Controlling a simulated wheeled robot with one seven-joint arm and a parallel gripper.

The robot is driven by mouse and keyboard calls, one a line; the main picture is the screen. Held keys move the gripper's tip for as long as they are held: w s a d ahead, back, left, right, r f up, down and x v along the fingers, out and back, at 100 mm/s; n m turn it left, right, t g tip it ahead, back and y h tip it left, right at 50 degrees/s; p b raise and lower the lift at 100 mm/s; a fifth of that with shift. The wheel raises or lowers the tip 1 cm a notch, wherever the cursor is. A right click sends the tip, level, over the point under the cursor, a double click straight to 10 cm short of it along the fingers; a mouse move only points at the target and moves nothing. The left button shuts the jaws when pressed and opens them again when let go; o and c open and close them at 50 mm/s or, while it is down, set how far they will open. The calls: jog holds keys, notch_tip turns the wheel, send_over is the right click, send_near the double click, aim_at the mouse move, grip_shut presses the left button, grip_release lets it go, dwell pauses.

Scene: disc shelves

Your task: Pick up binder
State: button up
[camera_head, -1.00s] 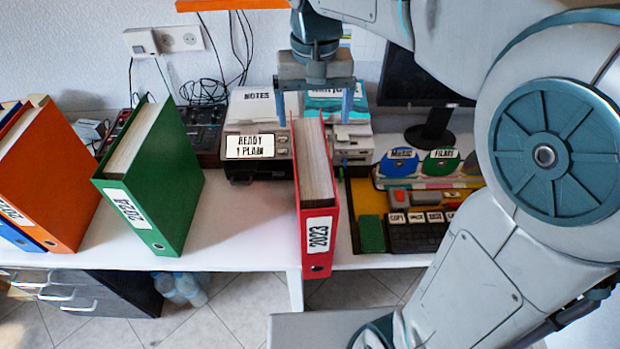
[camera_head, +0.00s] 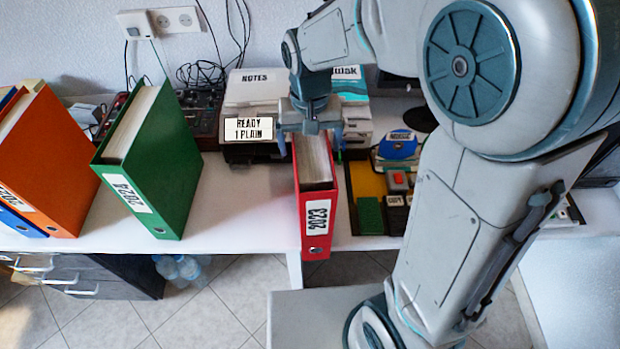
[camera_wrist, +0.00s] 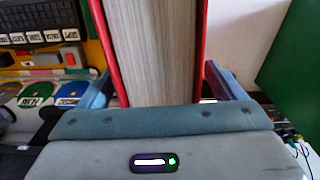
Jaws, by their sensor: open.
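A red binder (camera_head: 315,205) labelled 2023 stands upright at the front edge of the white desk. My gripper (camera_head: 311,142) is above the binder's far end, pointing down, with its fingers on either side of it. In the wrist view the red binder (camera_wrist: 157,45) lies between my two open fingers (camera_wrist: 160,88), its pages facing the camera. A small gap shows beside the fingers; contact cannot be told.
A green binder (camera_head: 165,160) labelled 2024 stands to the left, with an orange binder (camera_head: 50,165) beyond it. A printer-like device (camera_head: 250,125) is behind. A tray with discs (camera_head: 398,150) lies to the right. Bare desk (camera_head: 245,195) lies between the green and red binders.

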jog(key=shift+f, duration=0.45)
jog(key=shift+c, duration=0.3)
grip_shut()
jog(key=shift+r, duration=0.2)
